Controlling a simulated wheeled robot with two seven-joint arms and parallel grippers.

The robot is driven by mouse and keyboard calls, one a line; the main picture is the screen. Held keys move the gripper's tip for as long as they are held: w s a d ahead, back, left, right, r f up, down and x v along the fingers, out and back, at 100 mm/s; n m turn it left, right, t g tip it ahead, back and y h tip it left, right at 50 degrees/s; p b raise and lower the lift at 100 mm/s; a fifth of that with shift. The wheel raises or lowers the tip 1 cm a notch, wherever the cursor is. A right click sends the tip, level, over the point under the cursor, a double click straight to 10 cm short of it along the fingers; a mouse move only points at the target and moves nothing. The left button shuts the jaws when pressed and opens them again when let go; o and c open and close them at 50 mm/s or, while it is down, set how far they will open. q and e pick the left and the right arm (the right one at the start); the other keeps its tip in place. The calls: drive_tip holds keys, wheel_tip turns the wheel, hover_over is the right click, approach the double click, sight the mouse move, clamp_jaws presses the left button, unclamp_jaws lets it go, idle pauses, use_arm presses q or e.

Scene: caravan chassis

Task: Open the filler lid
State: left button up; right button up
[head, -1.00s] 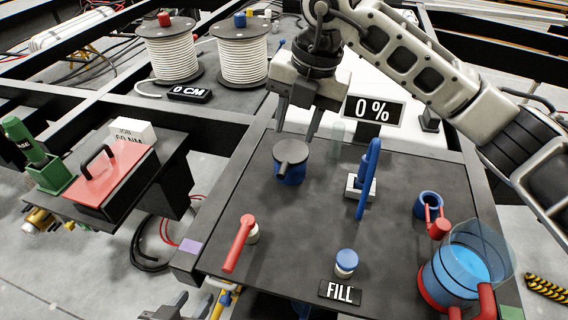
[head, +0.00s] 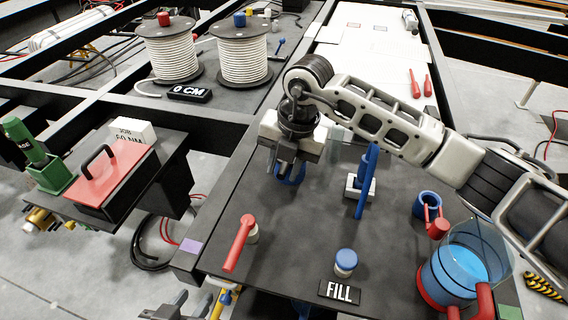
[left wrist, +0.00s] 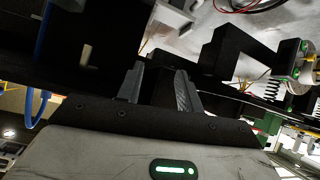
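The filler is a short blue cylinder (head: 291,178) on the dark deck. My right gripper (head: 284,168) points down over its top and hides the dark lid with its handle; only some blue shows around the fingers. The fingers look close together at the lid, but I cannot tell whether they grip it. My left gripper (head: 178,306) is low at the bottom edge of the head view, well away from the filler. In the left wrist view its two fingers (left wrist: 160,88) are apart with nothing between them.
A red lever (head: 239,243), a blue-capped knob (head: 346,262), a FILL sign (head: 339,292), a blue cup (head: 428,203) and a clear tank with blue liquid (head: 463,265) are also on the deck.

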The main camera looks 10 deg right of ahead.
clamp_jaws()
drive_tip(key=shift+w+d+r+g+y+p, duration=0.1)
drive_tip(key=shift+w+r+g+y+p, duration=0.1)
drive_tip(key=shift+r+g+p, duration=0.25)
drive_tip(key=shift+w+r+g+y+p, duration=0.1)
drive_tip(key=shift+r+g+y+p, duration=0.2)
drive_tip(key=shift+r, duration=0.25)
drive_tip(key=shift+w+d+r+g+p, duration=0.15)
drive_tip(key=shift+w+r+g+p, duration=0.2)
drive_tip(key=shift+r+g+p, duration=0.25)
drive_tip(key=shift+w+d+r+m+g+y, duration=0.15)
drive_tip(key=shift+w+r+m+g+y, duration=0.15)
drive_tip(key=shift+w+r+g+y, duration=0.5)
drive_tip(key=shift+w+d+r+g+b, duration=0.3)
drive_tip(key=shift+r+g+b, duration=0.25)
drive_tip(key=shift+g+b, duration=0.45)
drive_tip(key=shift+o, duration=1.6)
unclamp_jaws()
